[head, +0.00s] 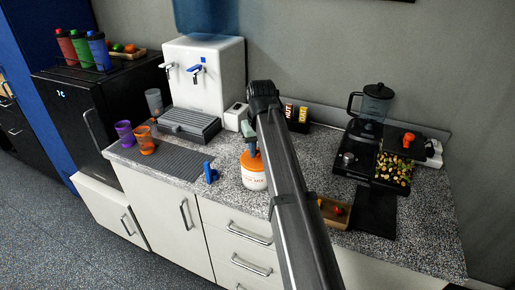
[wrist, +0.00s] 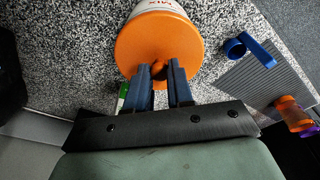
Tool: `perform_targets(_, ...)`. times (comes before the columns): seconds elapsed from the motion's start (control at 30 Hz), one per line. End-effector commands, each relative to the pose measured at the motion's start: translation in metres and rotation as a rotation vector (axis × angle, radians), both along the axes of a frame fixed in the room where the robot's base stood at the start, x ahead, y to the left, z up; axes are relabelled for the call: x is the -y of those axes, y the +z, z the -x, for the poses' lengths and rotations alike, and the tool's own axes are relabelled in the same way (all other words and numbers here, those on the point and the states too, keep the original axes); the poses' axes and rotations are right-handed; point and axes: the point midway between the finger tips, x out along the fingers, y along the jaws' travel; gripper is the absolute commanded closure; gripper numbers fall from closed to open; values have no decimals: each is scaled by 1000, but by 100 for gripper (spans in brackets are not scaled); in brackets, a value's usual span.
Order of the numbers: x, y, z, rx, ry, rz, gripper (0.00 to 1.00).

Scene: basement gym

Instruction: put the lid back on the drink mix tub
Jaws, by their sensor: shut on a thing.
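The drink mix tub (head: 254,181) is white with printed lettering and stands upright on the speckled counter. Its orange lid (head: 249,161) shows at the tub's top, partly behind my arm. My gripper (head: 254,148) is right above the lid, pointing down. In the wrist view the round orange lid (wrist: 141,45) covers the tub's mouth, with a strip of the white tub (wrist: 158,5) beyond it. I cannot tell whether the lid is fully seated.
A blue object (head: 210,173) stands left of the tub. Purple (head: 125,133) and orange (head: 146,140) cups stand on a grey ribbed mat by the water dispenser (head: 205,75).

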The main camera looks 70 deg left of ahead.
Motion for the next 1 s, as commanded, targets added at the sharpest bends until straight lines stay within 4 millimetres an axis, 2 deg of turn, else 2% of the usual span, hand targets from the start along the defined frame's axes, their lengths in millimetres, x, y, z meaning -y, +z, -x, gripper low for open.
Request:
perform_targets(0.83, 0, -1, 0, 0, 0, 0, 100)
perform_targets(0.87, 0, -1, 0, 0, 0, 0, 78)
perform_targets(1.0, 0, -1, 0, 0, 0, 0, 64)
